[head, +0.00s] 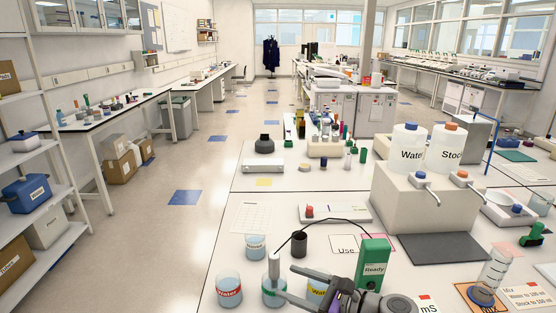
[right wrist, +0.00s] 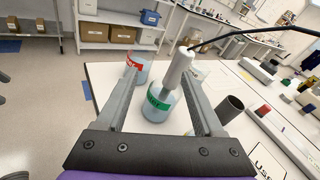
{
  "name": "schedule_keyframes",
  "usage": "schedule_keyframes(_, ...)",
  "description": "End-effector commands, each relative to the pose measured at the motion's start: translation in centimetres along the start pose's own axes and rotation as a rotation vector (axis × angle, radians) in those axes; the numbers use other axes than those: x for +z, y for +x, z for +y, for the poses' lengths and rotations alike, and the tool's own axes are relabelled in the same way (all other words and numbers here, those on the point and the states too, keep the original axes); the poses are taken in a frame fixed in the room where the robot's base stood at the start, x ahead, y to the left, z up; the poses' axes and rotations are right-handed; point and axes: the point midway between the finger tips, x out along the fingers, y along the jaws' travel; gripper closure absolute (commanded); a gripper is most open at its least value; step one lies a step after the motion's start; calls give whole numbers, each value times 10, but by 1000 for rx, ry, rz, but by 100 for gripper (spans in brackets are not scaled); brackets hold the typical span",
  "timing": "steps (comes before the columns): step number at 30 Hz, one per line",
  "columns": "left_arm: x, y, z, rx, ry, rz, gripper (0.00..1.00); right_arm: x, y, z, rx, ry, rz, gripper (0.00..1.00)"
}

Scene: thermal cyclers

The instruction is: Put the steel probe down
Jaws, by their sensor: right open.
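The steel probe (head: 274,267) has a pale grey body with a black cable leading from its top. It stands in a beaker with a green label (head: 274,291), and its lower end is hidden there. In the right wrist view the probe (right wrist: 178,72) leans slightly and rises from the green-labelled beaker (right wrist: 157,106). My right gripper (head: 288,282) is open, its fingers just right of the probe in the head view. In the right wrist view the open fingers (right wrist: 163,77) spread to either side of the probe, with gaps visible. My left gripper is not in view.
A red-labelled beaker (head: 229,290), another beaker (head: 255,246) and a dark cup (head: 299,243) stand close by. The green meter reading "Ready" (head: 374,265) is right of the gripper. A yellow-labelled beaker (head: 317,289) is partly behind the gripper. The cable arches over the bench.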

Motion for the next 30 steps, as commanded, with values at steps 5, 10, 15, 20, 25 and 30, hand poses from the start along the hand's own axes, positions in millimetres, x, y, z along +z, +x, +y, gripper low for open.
schedule_keyframes(5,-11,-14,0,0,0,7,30,-31,-37,71,180,-555,312,31)
schedule_keyframes(10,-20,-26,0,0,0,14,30,-74,-97,118,468,-1126,571,31)
schedule_keyframes(15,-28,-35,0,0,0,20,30,-106,-160,138,808,-1600,739,31)
schedule_keyframes(20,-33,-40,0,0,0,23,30,-119,-197,142,1044,-1849,808,31)
schedule_keyframes(25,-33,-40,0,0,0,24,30,-124,-209,141,1132,-1927,827,31)
schedule_keyframes(30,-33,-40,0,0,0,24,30,-124,-209,141,1132,-1927,826,31)
